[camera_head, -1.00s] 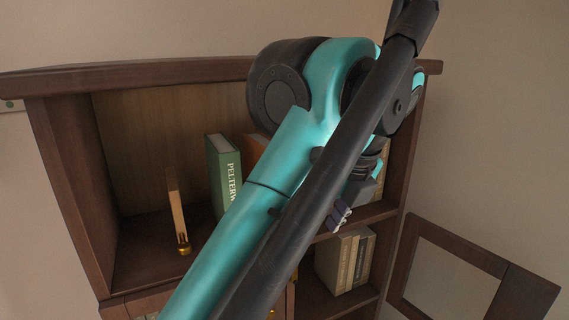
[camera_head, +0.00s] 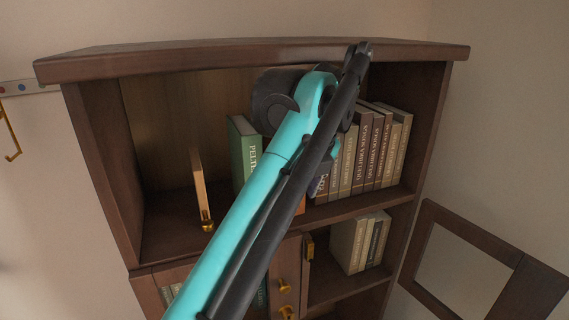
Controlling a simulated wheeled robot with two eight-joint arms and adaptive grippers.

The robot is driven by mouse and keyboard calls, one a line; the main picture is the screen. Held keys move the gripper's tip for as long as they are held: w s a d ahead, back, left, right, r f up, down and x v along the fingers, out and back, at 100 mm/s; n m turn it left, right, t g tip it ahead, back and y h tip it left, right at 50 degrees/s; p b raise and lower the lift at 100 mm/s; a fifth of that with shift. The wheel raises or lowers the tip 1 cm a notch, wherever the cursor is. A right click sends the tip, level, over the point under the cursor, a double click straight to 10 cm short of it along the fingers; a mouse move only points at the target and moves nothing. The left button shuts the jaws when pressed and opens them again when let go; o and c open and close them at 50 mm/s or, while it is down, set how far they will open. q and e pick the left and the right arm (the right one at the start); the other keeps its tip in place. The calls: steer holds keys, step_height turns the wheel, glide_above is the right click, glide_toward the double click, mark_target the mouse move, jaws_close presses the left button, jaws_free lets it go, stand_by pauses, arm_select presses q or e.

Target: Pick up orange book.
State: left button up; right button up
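A small orange patch (camera_head: 300,204), likely part of the orange book, shows beside my arm near the front edge of the upper shelf. Most of that book is hidden behind my arm, so its pose cannot be told. My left arm rises from the bottom left across the shelf. Its gripper (camera_head: 320,184) is mostly hidden behind the forearm, close to the orange patch and the row of books. I cannot see whether its fingers are open or shut, or touching anything. My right gripper is not in view.
A green book (camera_head: 243,150) stands left of my arm. A thin upright wooden piece (camera_head: 199,185) with a gold foot is further left. Several brown and beige books (camera_head: 375,150) stand to the right. An open cabinet door (camera_head: 480,265) juts out at right.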

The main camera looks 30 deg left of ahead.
arm_select(q)
steer(key=shift+w+a+f, duration=0.1)
steer(key=shift+a+f, duration=0.05)
steer(key=shift+f, duration=0.2)
steer(key=shift+c, duration=0.3)
jaws_close()
steer(key=shift+r, duration=0.1)
